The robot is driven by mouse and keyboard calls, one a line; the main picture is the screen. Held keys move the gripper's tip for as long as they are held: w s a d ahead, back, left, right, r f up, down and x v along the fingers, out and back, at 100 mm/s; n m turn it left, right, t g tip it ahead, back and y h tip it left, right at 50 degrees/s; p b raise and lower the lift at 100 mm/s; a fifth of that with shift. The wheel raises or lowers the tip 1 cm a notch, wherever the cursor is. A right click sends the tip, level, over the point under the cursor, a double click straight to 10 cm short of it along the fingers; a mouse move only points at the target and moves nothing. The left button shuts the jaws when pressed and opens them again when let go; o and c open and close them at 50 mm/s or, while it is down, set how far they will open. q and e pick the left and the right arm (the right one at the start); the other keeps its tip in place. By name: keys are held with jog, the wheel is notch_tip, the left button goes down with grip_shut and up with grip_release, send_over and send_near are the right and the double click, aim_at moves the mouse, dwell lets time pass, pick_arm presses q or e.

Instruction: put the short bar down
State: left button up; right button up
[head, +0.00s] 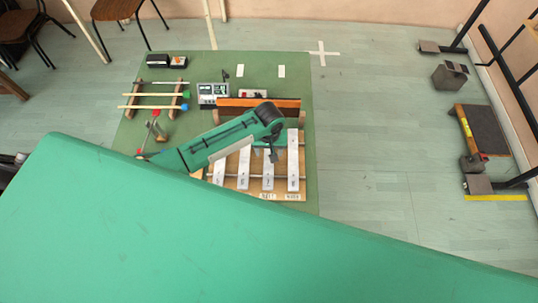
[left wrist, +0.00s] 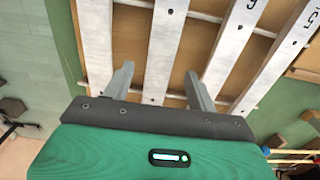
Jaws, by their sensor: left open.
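Several pale metal bars lie side by side across two thin rods on a wooden frame (head: 290,196). I cannot tell for sure which is the short bar. In the head view they include a right bar (head: 293,165) and a left bar (head: 219,172). My left gripper (head: 272,154) is above the bars, open and empty. In the left wrist view its two fingers (left wrist: 158,72) are spread apart, with a pale bar (left wrist: 163,45) running between them. Whether the fingers touch it is unclear. My green arm hides part of the frame. My right gripper is not in view.
A green mat (head: 160,64) carries the frame. A brown wooden block (head: 258,103) stands behind it. A rack with sticks (head: 152,106), a grey device (head: 213,93) and small dark boxes (head: 157,60) are to the left.

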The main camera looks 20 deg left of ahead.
pick_arm(q)
notch_tip(320, 180, down, 2)
jog(key=shift+f, duration=0.35)
grip_shut()
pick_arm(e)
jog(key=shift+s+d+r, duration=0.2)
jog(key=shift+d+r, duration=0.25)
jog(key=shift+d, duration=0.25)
pick_arm(q)
jog(key=shift+w+r, duration=0.1)
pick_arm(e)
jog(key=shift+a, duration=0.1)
